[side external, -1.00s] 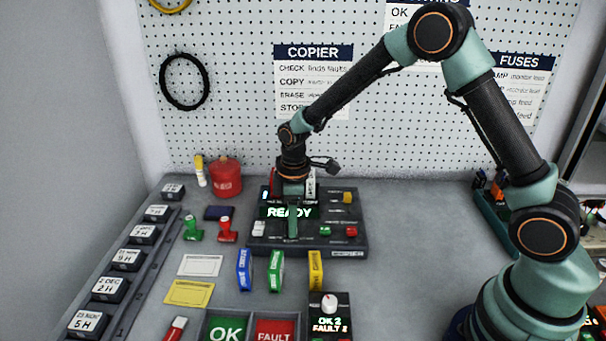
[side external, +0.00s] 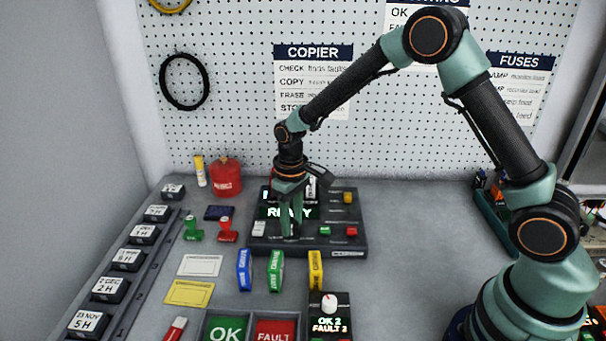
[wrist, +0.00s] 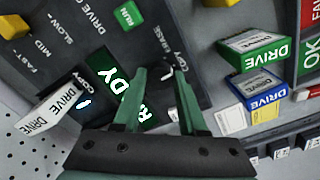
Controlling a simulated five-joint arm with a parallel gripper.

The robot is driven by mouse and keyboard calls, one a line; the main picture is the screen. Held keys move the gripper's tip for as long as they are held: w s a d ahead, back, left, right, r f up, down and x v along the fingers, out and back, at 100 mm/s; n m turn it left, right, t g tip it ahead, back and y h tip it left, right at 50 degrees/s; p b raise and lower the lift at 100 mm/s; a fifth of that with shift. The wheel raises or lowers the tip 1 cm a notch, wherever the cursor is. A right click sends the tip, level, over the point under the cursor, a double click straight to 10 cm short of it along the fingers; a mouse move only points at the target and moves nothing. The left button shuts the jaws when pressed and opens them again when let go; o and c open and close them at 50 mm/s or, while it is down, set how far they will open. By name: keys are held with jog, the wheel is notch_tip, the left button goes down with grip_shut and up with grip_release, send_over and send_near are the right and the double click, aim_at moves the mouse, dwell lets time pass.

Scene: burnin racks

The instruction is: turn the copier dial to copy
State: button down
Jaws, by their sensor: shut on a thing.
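The copier (side external: 340,215) is a dark grey box at the back of the bench, with a lit screen reading READY, partly covered by my gripper. My gripper (side external: 290,233) points down over the front middle of its panel. In the wrist view my gripper's (wrist: 162,74) two green fingers stand on either side of the small dark dial (wrist: 168,71), shut on it. A pale mark shows on the dial. The words COPY and ERASE are printed beside it. Most of the dial is hidden by the fingers, so its exact setting is unclear.
A green RUN button (wrist: 126,16) and a yellow knob (side external: 348,197) are on the same panel. Blue, green (side external: 276,271) and yellow cartons stand in front. Stamps (side external: 228,231) and a red can (side external: 226,178) are to the left.

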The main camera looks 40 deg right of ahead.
aim_at(292, 225)
jog(key=shift+s+a+f+m, duration=0.15)
jog(key=shift+s+a+m, duration=0.05)
jog(key=shift+m, duration=0.1)
jog(key=shift+c, duration=2.3)
grip_release()
jog(key=shift+w, duration=0.1)
jog(key=shift+d, duration=0.1)
jog(key=shift+w+r, duration=0.1)
jog(key=shift+r, duration=0.5)
notch_tip(292, 225, up, 11)
jog(key=shift+r, duration=0.1)
